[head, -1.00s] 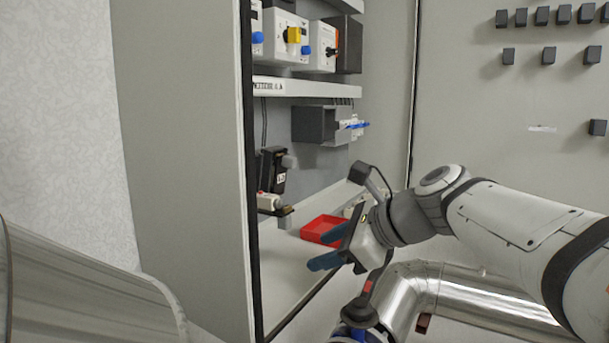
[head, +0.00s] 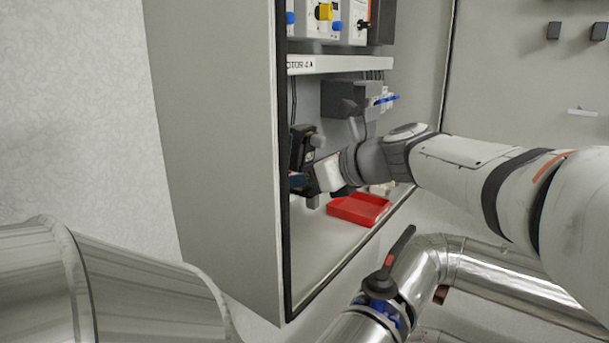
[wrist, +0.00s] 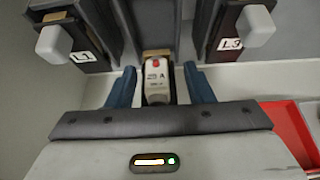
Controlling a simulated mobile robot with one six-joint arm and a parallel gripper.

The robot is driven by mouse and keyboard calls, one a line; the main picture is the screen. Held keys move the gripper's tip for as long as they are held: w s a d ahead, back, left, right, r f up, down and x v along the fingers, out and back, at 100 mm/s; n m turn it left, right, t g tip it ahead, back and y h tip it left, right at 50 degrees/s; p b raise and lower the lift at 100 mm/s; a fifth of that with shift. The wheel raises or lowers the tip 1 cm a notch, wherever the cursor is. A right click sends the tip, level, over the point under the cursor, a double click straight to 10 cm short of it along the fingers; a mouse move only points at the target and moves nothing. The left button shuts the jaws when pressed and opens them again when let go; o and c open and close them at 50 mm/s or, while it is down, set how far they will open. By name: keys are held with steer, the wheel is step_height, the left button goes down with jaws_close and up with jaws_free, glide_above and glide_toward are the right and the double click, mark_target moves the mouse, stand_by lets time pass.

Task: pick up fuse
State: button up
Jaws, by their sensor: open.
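The fuse (wrist: 157,80) is a white block with dark print and a red dot, seated between the dark holders in the wrist view. My gripper (wrist: 161,88) is open, with one blue finger on each side of the fuse. Whether the fingers touch it I cannot tell. In the head view my gripper (head: 297,181) reaches into the cabinet at the dark holders, and the fuse is hidden there.
Dark holders labelled L1 (wrist: 78,40) and L3 (wrist: 232,40) with grey knobs stand either side of the fuse. A red tray (head: 358,209) sits on the cabinet floor. A grey box (head: 348,97) hangs above my wrist. The cabinet's side wall (head: 220,150) is close on the left.

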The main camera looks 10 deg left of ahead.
steer(key=shift+c, duration=0.4)
jaws_close()
